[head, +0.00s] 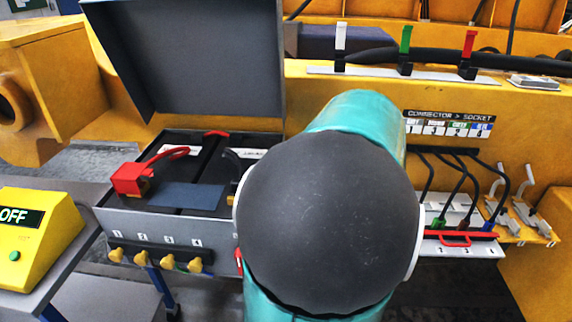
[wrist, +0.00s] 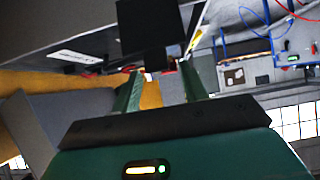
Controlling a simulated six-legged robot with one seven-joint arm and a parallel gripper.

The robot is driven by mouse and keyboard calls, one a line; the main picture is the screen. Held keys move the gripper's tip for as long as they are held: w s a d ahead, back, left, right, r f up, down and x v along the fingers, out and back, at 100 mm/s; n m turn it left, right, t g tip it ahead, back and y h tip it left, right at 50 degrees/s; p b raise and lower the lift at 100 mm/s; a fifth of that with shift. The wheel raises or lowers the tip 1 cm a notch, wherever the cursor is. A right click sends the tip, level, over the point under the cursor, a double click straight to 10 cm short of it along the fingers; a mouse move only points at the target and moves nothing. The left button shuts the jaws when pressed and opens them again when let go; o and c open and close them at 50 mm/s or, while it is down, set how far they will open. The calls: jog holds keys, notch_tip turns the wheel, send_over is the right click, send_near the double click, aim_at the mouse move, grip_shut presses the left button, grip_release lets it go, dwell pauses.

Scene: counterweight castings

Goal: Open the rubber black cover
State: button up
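A large dark grey-black cover (head: 190,58) stands raised at the back of an open box (head: 150,217) in the head view. I cannot tell if it is rubber. My gripper is hidden behind my own arm in the head view. In the wrist view, the two green fingers of my gripper (wrist: 160,80) stand apart. A black block-shaped piece (wrist: 148,32) covers the area at their tips. I cannot tell whether the fingers hold it, touch it or are only behind it, or what it belongs to.
A red block with a red handle (head: 130,179) sits in the box at left. Yellow knobs (head: 155,258) line its front. A yellow unit reading OFF (head: 30,240) stands at far left. White, green (head: 405,40) and red levers stand behind. Cables (head: 465,180) and sockets are at right.

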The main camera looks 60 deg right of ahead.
jog(key=shift+s+r, duration=0.2)
jog(key=shift+s, duration=0.2)
jog(key=v, duration=1.3)
jog(key=shift+s+r, duration=0.15)
jog(key=shift+s, duration=0.15)
jog(key=shift+d, duration=0.1)
